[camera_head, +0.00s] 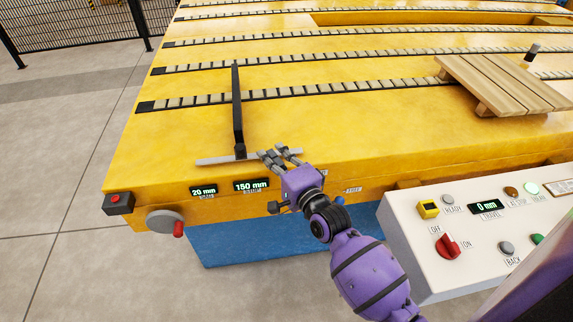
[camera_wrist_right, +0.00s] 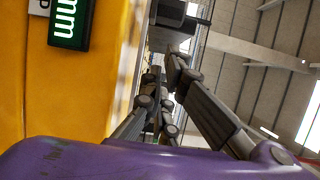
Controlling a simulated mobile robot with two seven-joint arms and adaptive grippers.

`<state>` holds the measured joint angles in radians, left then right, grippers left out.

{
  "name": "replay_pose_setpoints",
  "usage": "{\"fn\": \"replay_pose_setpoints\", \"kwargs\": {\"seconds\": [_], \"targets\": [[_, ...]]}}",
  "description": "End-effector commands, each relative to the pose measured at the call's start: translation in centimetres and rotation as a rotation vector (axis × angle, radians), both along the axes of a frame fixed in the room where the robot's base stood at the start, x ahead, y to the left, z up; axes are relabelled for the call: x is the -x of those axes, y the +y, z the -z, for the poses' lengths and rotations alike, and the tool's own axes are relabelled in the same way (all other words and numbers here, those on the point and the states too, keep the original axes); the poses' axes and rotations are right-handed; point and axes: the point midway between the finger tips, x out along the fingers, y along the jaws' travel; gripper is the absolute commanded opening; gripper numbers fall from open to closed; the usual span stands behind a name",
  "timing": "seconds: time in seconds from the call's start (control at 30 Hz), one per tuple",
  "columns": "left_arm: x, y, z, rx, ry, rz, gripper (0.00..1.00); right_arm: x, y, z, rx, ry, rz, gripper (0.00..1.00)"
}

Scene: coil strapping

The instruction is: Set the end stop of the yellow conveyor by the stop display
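The yellow conveyor (camera_head: 130,170) fills the middle of the head view. Its end stop is a dark upright bar (camera_head: 238,110) on a grey crosspiece (camera_head: 215,161) near the front edge. Below it are two green-lit displays, one reading 20 mm (camera_head: 203,191) and one reading 150 mm (camera_head: 251,185). A grey handwheel (camera_head: 163,221) with a red handle (camera_head: 178,229) is on the front, left of the displays. My left gripper is not in view.
A pale control panel (camera_head: 407,234) with a red OFF/ON switch (camera_head: 447,246) and a 0 mm travel display (camera_head: 486,207) stands at the right. A wooden pallet (camera_head: 507,84) lies on the conveyor. A red-button box (camera_head: 118,203) sits at its left corner. Floor at the left is clear.

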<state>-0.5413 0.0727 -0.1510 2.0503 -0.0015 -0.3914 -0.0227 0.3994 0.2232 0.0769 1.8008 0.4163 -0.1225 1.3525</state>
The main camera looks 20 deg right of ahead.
Motion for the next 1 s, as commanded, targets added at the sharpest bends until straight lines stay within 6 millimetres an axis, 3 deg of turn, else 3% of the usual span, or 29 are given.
{"fn": "replay_pose_setpoints", "kwargs": {"seconds": [0.23,0.6,0.8,1.0], "targets": [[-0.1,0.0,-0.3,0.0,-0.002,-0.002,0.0,-1.5,2.0,0.0,-0.001,0.001,-0.001,0.0],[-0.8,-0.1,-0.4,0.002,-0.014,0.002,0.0,-1.6,2.2,0.0,0.0,0.001,-0.001,0.0],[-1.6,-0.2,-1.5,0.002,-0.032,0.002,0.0,-2.3,3.3,-0.3,-0.001,-0.001,-0.001,0.0],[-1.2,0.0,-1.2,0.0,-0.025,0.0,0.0,-2.2,3.2,0.0,0.001,0.001,0.0,0.0]]}}
